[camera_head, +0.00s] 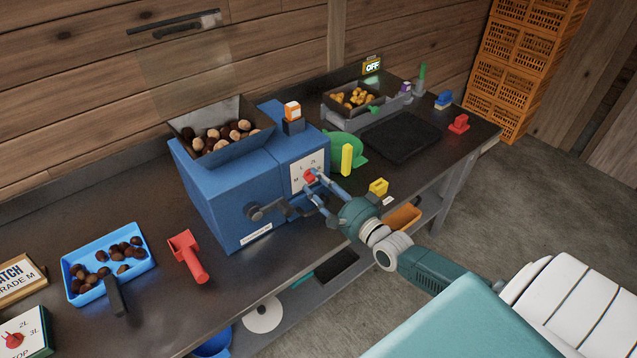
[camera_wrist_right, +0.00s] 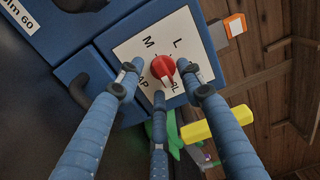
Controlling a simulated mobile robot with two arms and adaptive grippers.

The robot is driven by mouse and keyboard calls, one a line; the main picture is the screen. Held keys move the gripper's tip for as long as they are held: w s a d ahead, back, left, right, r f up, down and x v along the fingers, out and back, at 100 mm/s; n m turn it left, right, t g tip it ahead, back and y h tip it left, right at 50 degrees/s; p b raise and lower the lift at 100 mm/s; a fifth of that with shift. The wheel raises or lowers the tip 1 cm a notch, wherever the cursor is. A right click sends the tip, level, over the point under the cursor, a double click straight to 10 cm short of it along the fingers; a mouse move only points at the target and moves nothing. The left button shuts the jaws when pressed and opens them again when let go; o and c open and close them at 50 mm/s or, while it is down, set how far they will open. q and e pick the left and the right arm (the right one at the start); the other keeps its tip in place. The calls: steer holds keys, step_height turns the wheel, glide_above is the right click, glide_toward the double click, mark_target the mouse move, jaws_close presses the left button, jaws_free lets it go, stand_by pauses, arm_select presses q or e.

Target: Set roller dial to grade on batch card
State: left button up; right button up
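The red roller dial (camera_wrist_right: 163,67) sits on a white plate (camera_wrist_right: 150,47) lettered M, L and other partly hidden marks, on the front of the blue machine (camera_head: 222,200). I cannot tell for certain which mark the dial points at. My right gripper (camera_head: 308,186) is at the dial; in the right wrist view its fingers (camera_wrist_right: 159,76) are spread around the red knob, with visible gaps, so it looks open. My left gripper is not in view.
A hopper of chestnuts (camera_head: 190,126) tops the machine, and a crank (camera_head: 262,211) sticks out near my gripper. A yellow block (camera_head: 346,160) stands close by. A blue tray (camera_head: 75,262), red scoop (camera_head: 188,256) and black mat (camera_head: 400,137) lie on the bench.

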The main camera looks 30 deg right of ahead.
steer(key=shift+w, duration=0.1)
jaws_close()
